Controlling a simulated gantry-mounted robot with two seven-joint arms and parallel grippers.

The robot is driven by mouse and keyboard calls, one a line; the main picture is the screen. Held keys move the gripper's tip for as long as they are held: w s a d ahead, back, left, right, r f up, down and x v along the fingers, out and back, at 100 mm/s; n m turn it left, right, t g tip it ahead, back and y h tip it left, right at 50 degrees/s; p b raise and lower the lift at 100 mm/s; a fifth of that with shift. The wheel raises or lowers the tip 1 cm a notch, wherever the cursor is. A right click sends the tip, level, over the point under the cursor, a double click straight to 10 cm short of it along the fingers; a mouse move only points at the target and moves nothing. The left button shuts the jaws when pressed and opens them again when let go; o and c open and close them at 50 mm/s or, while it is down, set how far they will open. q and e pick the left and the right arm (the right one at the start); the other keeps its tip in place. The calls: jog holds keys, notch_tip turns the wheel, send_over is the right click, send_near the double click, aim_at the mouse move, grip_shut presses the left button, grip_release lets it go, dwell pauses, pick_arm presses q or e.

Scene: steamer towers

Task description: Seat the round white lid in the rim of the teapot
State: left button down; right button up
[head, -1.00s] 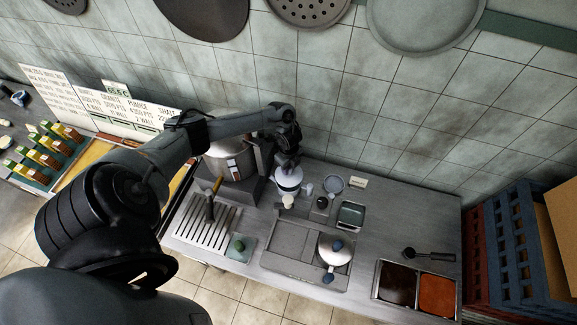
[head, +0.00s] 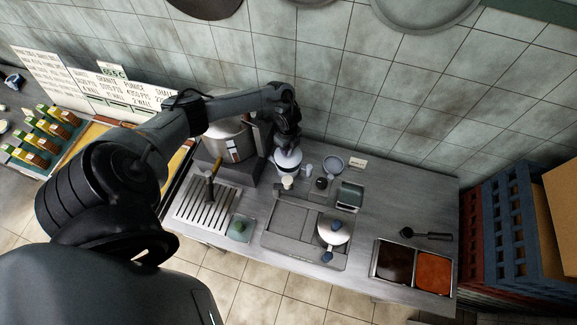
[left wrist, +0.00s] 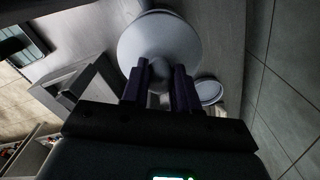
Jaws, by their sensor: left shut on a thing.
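The round white lid (left wrist: 158,42) fills the top middle of the left wrist view, its knob (left wrist: 160,70) between the two dark fingers. My left gripper (left wrist: 160,90) is shut on that knob. In the head view my left gripper (head: 288,146) points down over the lid (head: 288,159), beside the large steel pot. A pale vessel with a dark band (head: 287,173) shows just under the lid, mostly hidden. I cannot tell whether it is the teapot, or whether the lid touches its rim. My right gripper is in neither view.
A small white cup (head: 287,183), a dark jar (head: 321,184) and a round grey dish (head: 332,163) stand close by. A shiny round vessel with blue knobs (head: 335,231) sits nearer the front. The steel pot (head: 229,143) is left. Bare counter (head: 385,205) lies right.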

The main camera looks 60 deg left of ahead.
pick_arm(q)
jog(key=shift+f, duration=0.25)
jog(key=shift+f+b, duration=1.25)
jog(key=shift+f, duration=0.2)
jog(key=shift+f+b, duration=0.55)
jog(key=shift+f, duration=0.2)
dwell(0.5)
jog(key=c, duration=0.8)
grip_release()
